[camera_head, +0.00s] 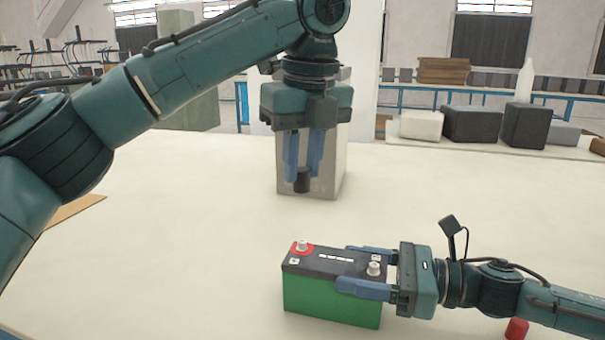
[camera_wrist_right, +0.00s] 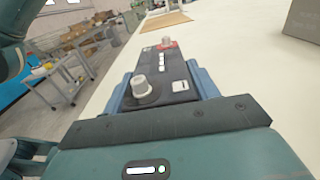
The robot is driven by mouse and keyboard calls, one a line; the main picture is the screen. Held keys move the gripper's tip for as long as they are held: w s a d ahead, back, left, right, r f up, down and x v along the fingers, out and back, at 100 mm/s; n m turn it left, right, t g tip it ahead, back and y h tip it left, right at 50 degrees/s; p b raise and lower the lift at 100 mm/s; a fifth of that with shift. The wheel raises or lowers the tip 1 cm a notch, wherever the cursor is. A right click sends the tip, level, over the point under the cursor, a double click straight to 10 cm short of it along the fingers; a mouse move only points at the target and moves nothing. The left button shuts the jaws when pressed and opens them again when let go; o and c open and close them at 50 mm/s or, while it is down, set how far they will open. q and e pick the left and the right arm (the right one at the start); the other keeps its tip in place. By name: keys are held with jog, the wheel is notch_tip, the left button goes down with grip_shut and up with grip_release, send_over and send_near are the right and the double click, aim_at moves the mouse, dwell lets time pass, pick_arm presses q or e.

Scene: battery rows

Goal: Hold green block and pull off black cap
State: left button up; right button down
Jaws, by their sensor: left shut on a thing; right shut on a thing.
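The green block (camera_head: 329,301) is a battery with a black top and two pale terminals, one on a red base. It stands upright on the table. My right gripper (camera_head: 362,268) is shut on its right end, a finger on each long side. The battery's black top also shows in the right wrist view (camera_wrist_right: 162,77) between the fingers. My left gripper (camera_head: 303,172) points down above and behind the battery. It is shut on the small dark black cap (camera_head: 302,180), which is held clear of the battery.
A grey box (camera_head: 335,168) stands behind my left gripper. A red cap (camera_head: 517,328) lies at the lower right near my right arm. A brown flat piece (camera_head: 76,213) lies at the left. Dark and pale blocks (camera_head: 472,124) stand at the back right. The table between is clear.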

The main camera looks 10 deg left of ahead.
aim_at(302, 170)
pick_arm(q)
jog(key=o, duration=0.4)
jog(key=c, duration=0.4)
jog(key=shift+r, duration=0.65)
jog(key=shift+r, duration=2.4)
pick_arm(e)
jog(key=shift+c, duration=1.8)
grip_release()
